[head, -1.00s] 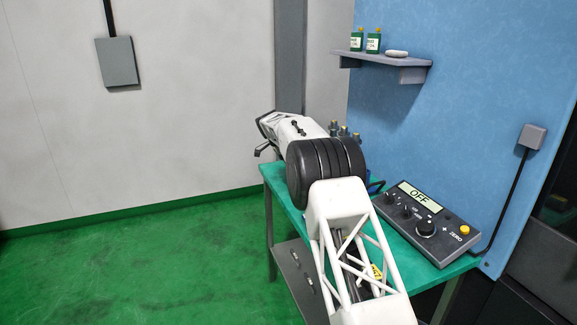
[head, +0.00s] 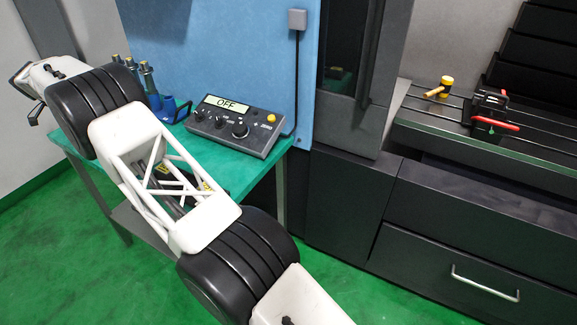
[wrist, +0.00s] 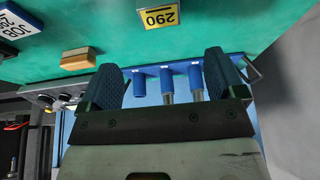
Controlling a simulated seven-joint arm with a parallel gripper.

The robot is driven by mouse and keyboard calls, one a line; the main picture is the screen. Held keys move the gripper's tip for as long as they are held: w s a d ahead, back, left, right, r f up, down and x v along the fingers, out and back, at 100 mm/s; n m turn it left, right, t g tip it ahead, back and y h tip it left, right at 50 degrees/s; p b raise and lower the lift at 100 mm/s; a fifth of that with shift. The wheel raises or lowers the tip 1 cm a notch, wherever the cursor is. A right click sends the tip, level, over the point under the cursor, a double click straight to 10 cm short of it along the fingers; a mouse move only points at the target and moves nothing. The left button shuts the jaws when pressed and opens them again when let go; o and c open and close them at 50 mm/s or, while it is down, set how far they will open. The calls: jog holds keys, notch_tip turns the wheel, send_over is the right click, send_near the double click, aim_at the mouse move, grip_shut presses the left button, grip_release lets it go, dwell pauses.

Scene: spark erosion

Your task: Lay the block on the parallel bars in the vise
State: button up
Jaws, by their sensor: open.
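The vise (head: 490,112), dark with a red handle, stands on the slotted machine table at the right of the head view. The parallel bars cannot be made out in it. In the wrist view my gripper (wrist: 164,68) is open, its two dark blue fingers apart with nothing held between them. It is over the green table, in front of a blue rack. In the head view my gripper (head: 32,90) is at the far left, partly cut off by the angle. A small tan-sided block (wrist: 78,58) lies on the green table; I cannot tell if it is the task's block.
The blue rack (wrist: 150,70) holds several blue-handled pieces close to my fingers. A control box (head: 233,125) reading OFF stands at the table's right. A yellow-headed mallet (head: 445,85) lies left of the vise.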

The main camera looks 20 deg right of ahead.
jog(key=s+d+r+n, duration=0.1)
jog(key=s+d+r, duration=0.2)
jog(key=d+r, duration=0.65)
jog(key=s+d+r+n, duration=0.15)
jog(key=d+r, duration=0.45)
jog(key=d, duration=0.6)
jog(key=s+d+r+n+g+y, duration=0.1)
jog(key=s+d+r, duration=0.4)
jog(key=s+d, duration=0.55)
jog(key=s+d+r+n+y, duration=0.1)
jog(key=s+d+r, duration=0.5)
jog(key=d, duration=0.7)
jog(key=s+d+f+n, duration=0.1)
jog(key=s+d, duration=0.7)
jog(key=s, duration=0.5)
jog(key=s+d+f+n, duration=0.1)
jog(key=s+d, duration=0.7)
jog(key=s, duration=0.5)
jog(key=s+d+f, duration=0.2)
jog(key=s+f, duration=0.1)
jog(key=s, duration=0.5)
jog(key=s+d+f+n, duration=0.1)
jog(key=s+f, duration=0.3)
jog(key=s, duration=0.4)
jog(key=s+d+f+n+y, duration=0.1)
jog(key=s+d+f, duration=0.3)
jog(key=s, duration=0.4)
jog(key=shift+s, duration=0.15)
